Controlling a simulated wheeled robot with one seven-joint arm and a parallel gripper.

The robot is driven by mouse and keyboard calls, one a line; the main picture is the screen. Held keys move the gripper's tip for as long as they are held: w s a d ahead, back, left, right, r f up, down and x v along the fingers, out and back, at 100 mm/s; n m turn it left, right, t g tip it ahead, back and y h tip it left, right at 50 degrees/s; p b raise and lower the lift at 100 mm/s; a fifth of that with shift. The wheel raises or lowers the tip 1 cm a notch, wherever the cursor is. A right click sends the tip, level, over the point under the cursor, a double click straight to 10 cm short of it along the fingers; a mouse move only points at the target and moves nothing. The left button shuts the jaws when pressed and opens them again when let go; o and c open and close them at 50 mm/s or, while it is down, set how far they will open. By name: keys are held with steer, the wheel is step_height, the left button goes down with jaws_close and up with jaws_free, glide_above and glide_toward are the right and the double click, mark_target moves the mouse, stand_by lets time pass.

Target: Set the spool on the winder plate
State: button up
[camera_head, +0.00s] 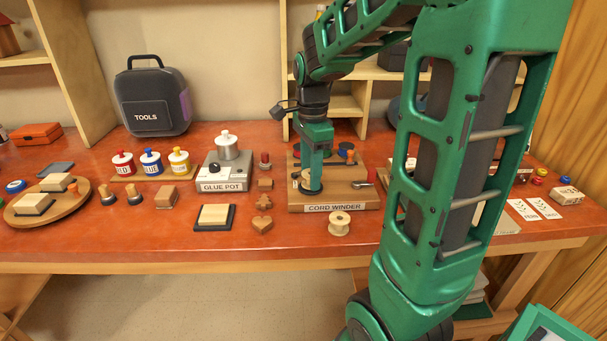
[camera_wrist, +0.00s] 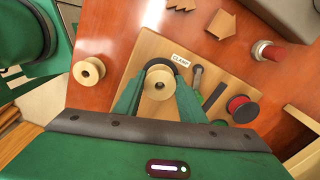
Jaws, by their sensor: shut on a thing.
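My gripper (camera_wrist: 158,88) is shut on a pale wooden spool (camera_wrist: 158,78), which sits between its two fingertips in the wrist view. A dark round plate shows around the spool's far edge, over the wooden cord winder board (camera_wrist: 140,62). I cannot tell whether the spool touches the plate. In the head view my gripper (camera_head: 311,182) reaches down over the left part of the cord winder (camera_head: 360,199), and the held spool is mostly hidden by it. A second pale spool (camera_head: 340,222) stands on the bench in front of the winder; it also shows in the wrist view (camera_wrist: 89,71).
A label reading CLAMP (camera_wrist: 180,60), a grey lever (camera_wrist: 197,76) and a red disc (camera_wrist: 240,104) are on the board right of my gripper. The front bench edge is clear.

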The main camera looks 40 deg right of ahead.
steer(key=o, duration=1.5)
steer(key=shift+r, duration=3.55)
steer(key=shift+s, duration=0.1)
steer(key=s+f+n, duration=0.4)
steer(key=s+n, duration=0.3)
steer(key=s, duration=0.3)
steer(key=s+a+f+n, duration=0.1)
steer(key=s+f+n, duration=0.3)
steer(key=s+n, duration=0.3)
steer(key=s, duration=0.3)
steer(key=shift+s+a+f+n, duration=0.25)
steer(key=shift+a+f+n, duration=0.05)
steer(key=shift+f+n, duration=0.1)
